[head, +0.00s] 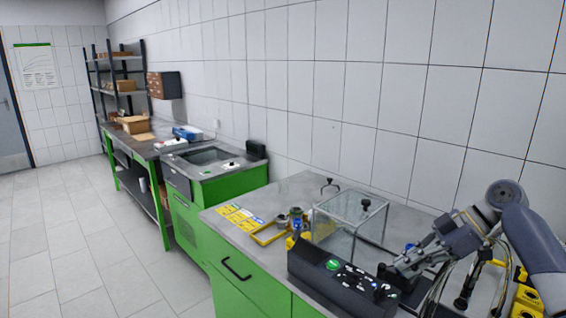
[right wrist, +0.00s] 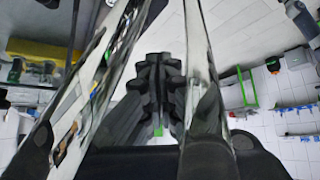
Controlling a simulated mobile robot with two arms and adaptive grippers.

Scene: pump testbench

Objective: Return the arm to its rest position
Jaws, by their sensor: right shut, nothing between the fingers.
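My right arm comes in from the right edge of the head view. My right gripper (head: 398,268) is above the right end of the black control panel (head: 318,270), near its knobs. In the right wrist view the dark fingers of the right gripper (right wrist: 158,92) are together with nothing between them. I cannot tell from the head view whether the fingertips touch the panel. My left arm and left gripper are not in view.
A clear box (head: 345,222) with a black knob stands behind the panel on the grey bench top. Hoses (head: 440,285) and yellow parts (head: 527,297) are close to my right arm. Yellow labels (head: 238,217) lie at the left. The floor (head: 70,250) at left is clear.

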